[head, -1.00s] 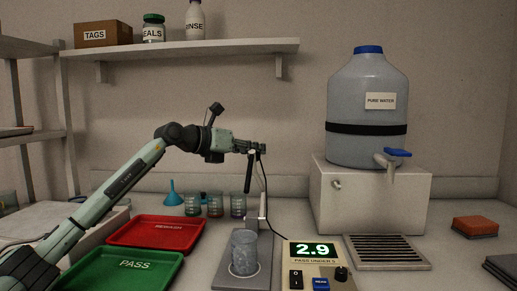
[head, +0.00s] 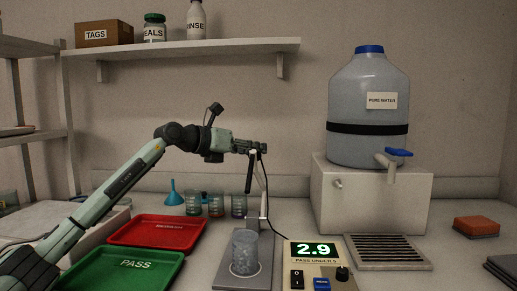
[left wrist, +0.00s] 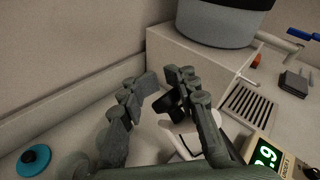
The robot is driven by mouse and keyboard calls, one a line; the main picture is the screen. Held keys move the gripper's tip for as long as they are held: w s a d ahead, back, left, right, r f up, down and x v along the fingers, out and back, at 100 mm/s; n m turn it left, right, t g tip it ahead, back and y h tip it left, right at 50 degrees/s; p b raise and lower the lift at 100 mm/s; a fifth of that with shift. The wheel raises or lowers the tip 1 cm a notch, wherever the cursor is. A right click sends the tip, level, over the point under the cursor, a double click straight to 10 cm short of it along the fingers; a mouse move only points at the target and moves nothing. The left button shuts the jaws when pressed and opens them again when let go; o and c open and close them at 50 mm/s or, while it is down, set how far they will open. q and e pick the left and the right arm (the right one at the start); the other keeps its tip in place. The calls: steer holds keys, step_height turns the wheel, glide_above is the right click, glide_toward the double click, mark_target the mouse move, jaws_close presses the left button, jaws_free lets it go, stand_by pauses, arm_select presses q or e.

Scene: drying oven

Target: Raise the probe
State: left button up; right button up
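The black probe (head: 249,176) hangs nearly upright from a thin white arm on the stand (head: 263,224). Its lower end is in the air, clear above the beaker (head: 244,255) of water on the stand's plate. My left gripper (head: 262,148) is at the probe's top end. A black part (left wrist: 167,104), probably the probe's top, lies between or just below the fingers. Whether they press on it cannot be told. My right gripper is not in view.
The meter (head: 314,253) reads 2.9. The red tray (head: 160,233) and green tray (head: 125,271) lie to the left. A water jug (head: 368,105) stands on a white box (head: 372,200) at right.

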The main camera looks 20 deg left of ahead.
arm_select(q)
steer(key=o, duration=0.5)
steer(key=f, duration=0.3)
steer(key=shift+a+f, duration=0.1)
steer(key=shift+a, duration=0.25)
steer(key=shift+c, duration=0.2)
steer(key=shift+o, duration=0.6)
steer(key=s+a+r+p, duration=0.1)
steer(key=s+a+r, duration=0.3)
steer(key=r, duration=0.3)
steer(key=shift+s+a+r, duration=0.35)
steer(key=shift+s+a, duration=0.05)
steer(key=shift+a, duration=0.35)
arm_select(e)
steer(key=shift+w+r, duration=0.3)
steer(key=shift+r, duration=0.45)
arm_select(q)
steer(key=shift+p, duration=0.4)
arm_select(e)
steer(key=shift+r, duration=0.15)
